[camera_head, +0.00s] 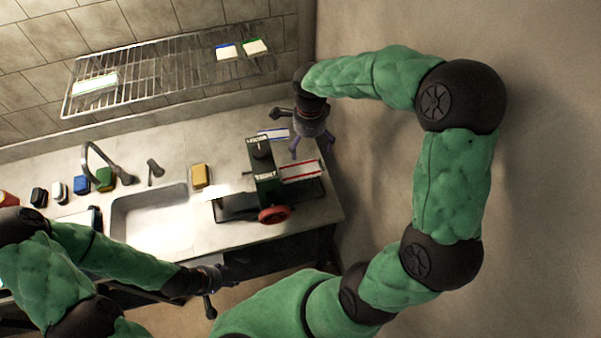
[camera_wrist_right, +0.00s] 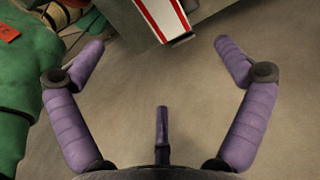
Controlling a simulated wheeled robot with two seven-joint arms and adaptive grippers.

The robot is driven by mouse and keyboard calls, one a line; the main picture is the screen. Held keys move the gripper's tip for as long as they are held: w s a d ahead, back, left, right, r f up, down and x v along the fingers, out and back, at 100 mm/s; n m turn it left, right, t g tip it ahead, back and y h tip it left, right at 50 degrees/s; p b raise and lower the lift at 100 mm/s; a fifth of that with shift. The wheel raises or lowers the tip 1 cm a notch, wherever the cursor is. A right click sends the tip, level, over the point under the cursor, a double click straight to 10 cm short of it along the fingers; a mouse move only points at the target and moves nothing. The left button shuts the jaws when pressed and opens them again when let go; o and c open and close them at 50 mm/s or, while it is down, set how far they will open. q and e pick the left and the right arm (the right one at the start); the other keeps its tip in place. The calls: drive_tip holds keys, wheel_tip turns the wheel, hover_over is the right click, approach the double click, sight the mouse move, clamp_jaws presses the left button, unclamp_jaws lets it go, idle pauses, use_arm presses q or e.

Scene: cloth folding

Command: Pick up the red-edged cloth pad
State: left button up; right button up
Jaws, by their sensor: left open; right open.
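The red-edged cloth pad (camera_head: 300,171) is a white pad with red stripes along its edges. It lies in the dark tray area just right of the green upright box on the counter. In the right wrist view its end (camera_wrist_right: 166,18) shows at the top, beyond and between the fingertips, apart from them. My right gripper (camera_head: 312,145) is above the counter behind the pad, open and empty; its purple fingers (camera_wrist_right: 162,55) are spread wide. My left gripper (camera_head: 209,290) is in front of the counter edge, low and far from the pad, open.
A green device (camera_head: 263,170) with a red wheel (camera_head: 274,214) stands beside the pad. A blue-edged pad (camera_head: 273,134) lies behind it. A wire rack (camera_head: 150,75) holds more pads. A sink (camera_head: 150,215), a yellow block (camera_head: 199,176) and several small items are left. A wall bounds the right.

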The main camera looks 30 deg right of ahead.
sight(307, 171)
wheel_tip(307, 171, down, 13)
drive_tip(key=shift+s+a+f+b, duration=0.1)
drive_tip(key=shift+f+b, duration=0.05)
drive_tip(key=shift+b, duration=0.95)
drive_tip(key=shift+c, duration=0.3)
drive_tip(key=c, duration=1)
